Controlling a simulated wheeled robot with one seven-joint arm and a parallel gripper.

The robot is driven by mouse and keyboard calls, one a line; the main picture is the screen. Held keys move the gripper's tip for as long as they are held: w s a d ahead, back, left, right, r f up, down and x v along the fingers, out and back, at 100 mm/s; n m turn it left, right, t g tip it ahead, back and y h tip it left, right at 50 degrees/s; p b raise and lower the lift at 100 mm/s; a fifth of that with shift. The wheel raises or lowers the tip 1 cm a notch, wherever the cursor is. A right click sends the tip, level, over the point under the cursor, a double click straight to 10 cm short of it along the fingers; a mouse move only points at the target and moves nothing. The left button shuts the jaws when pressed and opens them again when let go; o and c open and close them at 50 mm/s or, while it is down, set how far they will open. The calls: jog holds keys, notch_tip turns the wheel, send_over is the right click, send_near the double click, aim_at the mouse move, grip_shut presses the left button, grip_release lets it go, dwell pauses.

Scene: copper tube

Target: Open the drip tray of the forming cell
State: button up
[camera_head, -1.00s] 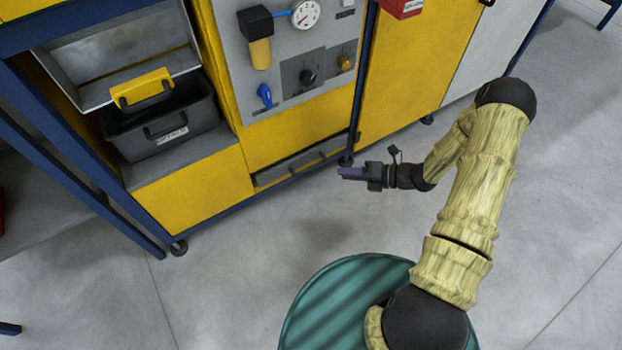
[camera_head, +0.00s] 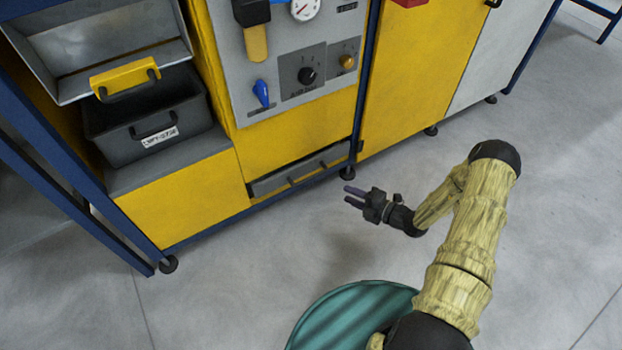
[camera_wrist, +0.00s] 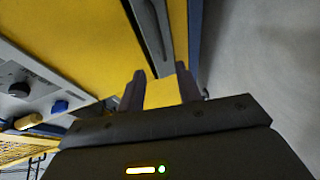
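The drip tray (camera_head: 300,170) is a low grey drawer front with a dark handle slot, set at the bottom of the yellow forming cell (camera_head: 300,130). It looks shut, roughly flush with the cell front. In the wrist view the drip tray (camera_wrist: 150,30) runs up from between the fingers as a grey strip with a handle bar. My gripper (camera_head: 350,195) is to the right of the tray and in front of the cell, clear of the handle. In the wrist view my gripper (camera_wrist: 162,90) has its two fingers apart with nothing between them.
A dark bin (camera_head: 150,125) and a yellow-handled metal chute (camera_head: 125,75) are at the upper left. A panel with a blue lever (camera_head: 262,93) and knobs is above the tray. A blue post (camera_head: 362,90) and caster (camera_head: 347,173) stand by the tray's right end. The floor ahead is clear.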

aim_at(311, 177)
jog(key=b+x, duration=0.8)
jog(key=x, duration=0.8)
jog(key=shift+f, duration=0.15)
jog(key=shift+s, duration=0.1)
grip_shut()
